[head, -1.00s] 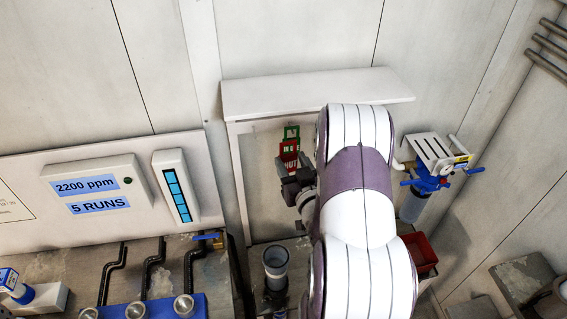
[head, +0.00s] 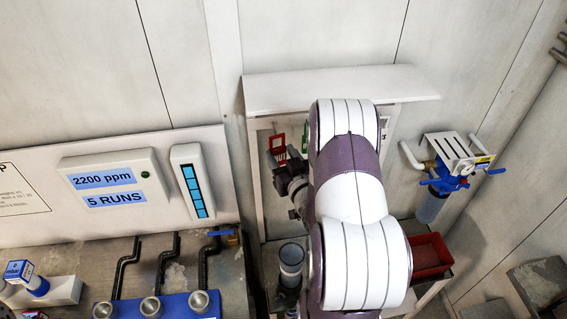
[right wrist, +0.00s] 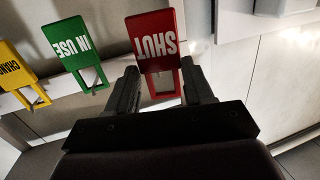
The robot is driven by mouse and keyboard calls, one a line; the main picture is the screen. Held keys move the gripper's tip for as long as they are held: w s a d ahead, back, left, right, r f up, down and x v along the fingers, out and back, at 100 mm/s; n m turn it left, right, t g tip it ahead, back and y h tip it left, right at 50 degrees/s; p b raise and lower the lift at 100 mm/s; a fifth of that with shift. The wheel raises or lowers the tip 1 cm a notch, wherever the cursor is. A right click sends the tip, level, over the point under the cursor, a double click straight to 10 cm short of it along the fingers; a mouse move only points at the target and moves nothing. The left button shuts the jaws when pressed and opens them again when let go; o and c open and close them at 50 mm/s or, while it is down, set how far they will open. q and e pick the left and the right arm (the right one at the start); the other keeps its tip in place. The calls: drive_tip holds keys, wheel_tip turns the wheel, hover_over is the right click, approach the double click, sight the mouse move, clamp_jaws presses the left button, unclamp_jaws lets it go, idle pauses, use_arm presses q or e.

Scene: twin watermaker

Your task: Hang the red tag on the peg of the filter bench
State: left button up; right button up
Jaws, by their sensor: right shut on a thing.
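The red tag (head: 276,143) shows in the head view at the tip of my right gripper (head: 279,160), in front of the white back panel under a shelf. In the right wrist view the red tag (right wrist: 156,42) reads SHUT upside down and sits between the two fingers of my right gripper (right wrist: 160,82), which is shut on it. Its open frame end (right wrist: 164,85) lies between the fingers. I cannot make out an empty peg; the gripper and arm hide part of the panel. My left gripper is not in view.
A green IN USE tag (right wrist: 79,46) and a yellow tag (right wrist: 20,72) hang on a pale rail beside the red one. A white shelf (head: 340,85) overhangs the panel. A grey cup (head: 291,258) and a red bin (head: 430,254) stand below. A blue filter housing (head: 447,180) is at right.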

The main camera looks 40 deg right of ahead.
sight(281, 150)
drive_tip(key=shift+w+d, duration=0.45)
drive_tip(key=shift+w, duration=0.05)
drive_tip(key=shift+x, duration=1.05)
drive_tip(key=shift+w+d+f+b, duration=0.2)
drive_tip(key=shift+w+f+b, duration=0.15)
drive_tip(key=shift+b, duration=0.3)
drive_tip(key=shift+w+d+f+b, duration=0.15)
drive_tip(key=shift+w+d+b, duration=0.15)
drive_tip(key=shift+b, duration=0.2)
drive_tip(key=o, duration=1.4)
